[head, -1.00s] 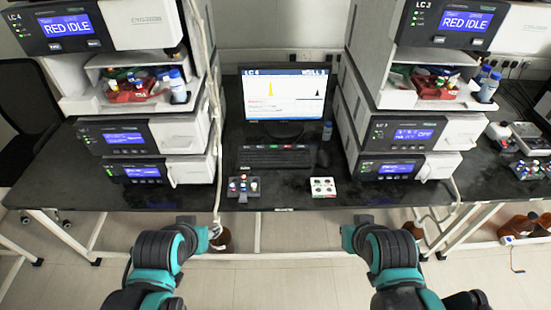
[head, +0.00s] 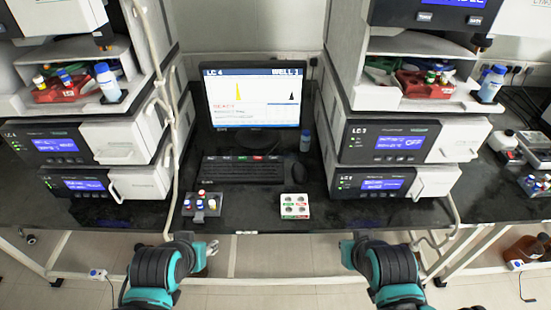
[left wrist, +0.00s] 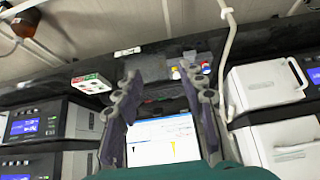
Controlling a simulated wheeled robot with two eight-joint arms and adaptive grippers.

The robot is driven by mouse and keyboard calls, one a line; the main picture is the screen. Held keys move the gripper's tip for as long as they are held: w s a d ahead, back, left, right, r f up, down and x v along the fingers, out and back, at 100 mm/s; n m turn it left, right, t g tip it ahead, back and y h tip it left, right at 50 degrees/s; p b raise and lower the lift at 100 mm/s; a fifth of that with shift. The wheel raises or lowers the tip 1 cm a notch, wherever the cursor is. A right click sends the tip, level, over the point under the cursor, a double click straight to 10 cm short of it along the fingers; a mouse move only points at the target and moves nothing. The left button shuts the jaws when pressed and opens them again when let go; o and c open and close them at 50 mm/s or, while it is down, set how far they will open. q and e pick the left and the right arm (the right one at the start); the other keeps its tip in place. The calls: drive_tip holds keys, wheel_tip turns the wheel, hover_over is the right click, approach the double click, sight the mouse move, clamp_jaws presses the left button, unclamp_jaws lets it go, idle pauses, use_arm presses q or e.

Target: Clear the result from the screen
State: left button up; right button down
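The screen (head: 254,97) stands on the black bench between the two instrument stacks. It reads LC 4 and WELL 1 and shows a chart with a yellow peak and a smaller black peak. A keyboard (head: 244,170) with some coloured keys lies in front of it. In the left wrist view the screen (left wrist: 160,140) shows upside down beyond the fingers. My left gripper (head: 212,247) is in front of the bench edge, apart from everything. Its two fingers (left wrist: 165,105) are spread and empty. My right arm (head: 385,265) is at the lower right; its fingertips are not clearly seen.
A mouse (head: 303,178) and a blue-capped bottle (head: 305,141) are right of the keyboard. Instrument stacks (head: 75,155) flank the screen.

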use_arm(q)
drive_tip(key=shift+w+d, duration=0.1)
drive_tip(key=shift+d, duration=0.05)
drive_tip(key=shift+c, duration=0.3)
clamp_jaws()
idle(1.1)
